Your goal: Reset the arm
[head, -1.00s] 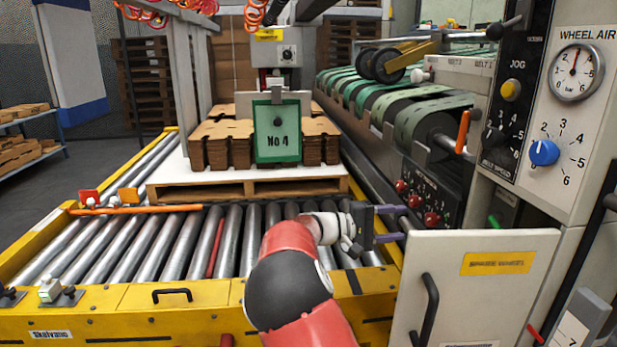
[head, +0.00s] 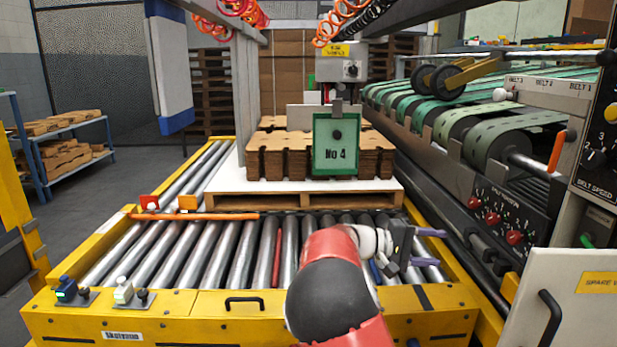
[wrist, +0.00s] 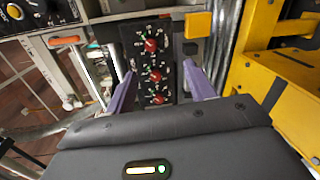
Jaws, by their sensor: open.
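My gripper (head: 432,248) is at the end of my red and black arm, above the right part of the roller conveyor (head: 232,252). Its two purple fingers point right in the head view, toward the machine's side panel. In the wrist view my gripper (wrist: 163,92) shows its fingers spread apart with nothing between them. Beyond the fingers is a black panel with several red knobs (wrist: 151,46), which also shows in the head view (head: 494,217). The fingers look apart from the panel.
A pallet (head: 300,198) with stacked brown blanks and a green "No 4" plate (head: 336,144) stands on the rollers. A yellow frame (head: 180,312) edges the conveyor. A grey door (head: 567,305) stands at lower right. Green belts (head: 450,115) run behind the panel.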

